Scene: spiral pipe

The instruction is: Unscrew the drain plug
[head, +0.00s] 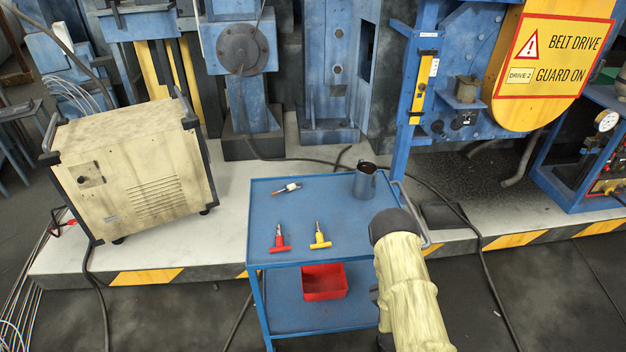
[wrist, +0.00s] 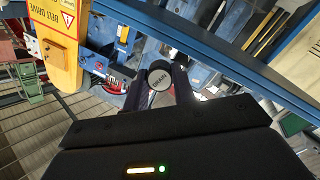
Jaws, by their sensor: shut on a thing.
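The drain plug (wrist: 160,77) shows in the wrist view as a round grey disc with a dark rim and the word DRAIN on its face. My gripper (wrist: 161,86) is shut on it, with one dark finger on each side. What lies behind the plug is mostly hidden, so I cannot tell whether it is seated in a fitting or free. In the head view neither the plug nor my gripper can be made out; only part of my arm shows at the lower right.
A blue cart (head: 350,236) carries a dark metal cup (head: 365,184), red (head: 280,240) and yellow (head: 320,238) T-handled tools and a small loose tool (head: 287,189). A red bin (head: 324,283) sits on its lower shelf. A beige cabinet (head: 135,165) stands left; cables cross the floor.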

